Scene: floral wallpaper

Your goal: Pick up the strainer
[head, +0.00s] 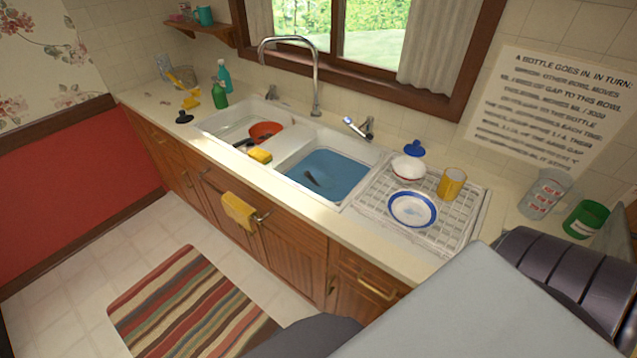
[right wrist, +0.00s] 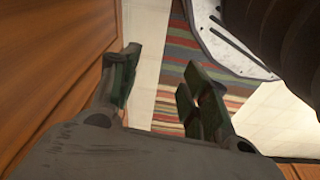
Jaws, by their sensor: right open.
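No strainer shows clearly. A red-orange bowl-shaped thing (head: 265,131) sits in the left sink basin and could be a strainer, but it is too small to tell. A small dark round thing (head: 184,117) on the counter's left part could also be one. My right gripper (right wrist: 158,76) is open and empty in the right wrist view, beside a wooden cabinet front and above the floor, away from both things. My left gripper is in neither view.
The right basin holds blue water (head: 325,174) with a dark object in it. A drying rack (head: 384,218) holds a plate (head: 412,209), a yellow cup (head: 451,183) and a bowl (head: 408,168). A yellow sponge (head: 260,156) lies at the sink's front edge. A tall faucet (head: 316,75) rises behind.

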